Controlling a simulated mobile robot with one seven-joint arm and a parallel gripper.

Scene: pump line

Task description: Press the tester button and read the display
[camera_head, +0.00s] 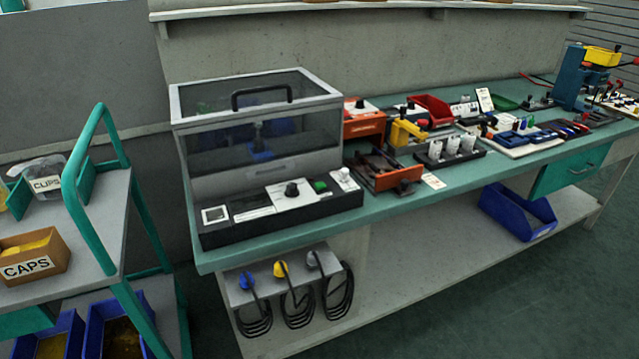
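What looks like the tester (285,208) stands at the near left end of the green-topped bench. It has a dark front panel and a clear-sided cover with a black handle (262,92); the cover looks shut. A small green button (320,186) sits on the panel's right part, beside a black knob (291,188). A small white-framed square (215,214) at the panel's left end looks like the display; its content is too small to read. My gripper is not in view.
The green bench (450,170) runs to the back right, crowded with an orange tray (385,178), a red bin (430,108) and a blue press (568,78). Three plugs with coiled cables hang below the tester. A green-framed cart (103,190) stands close at left.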

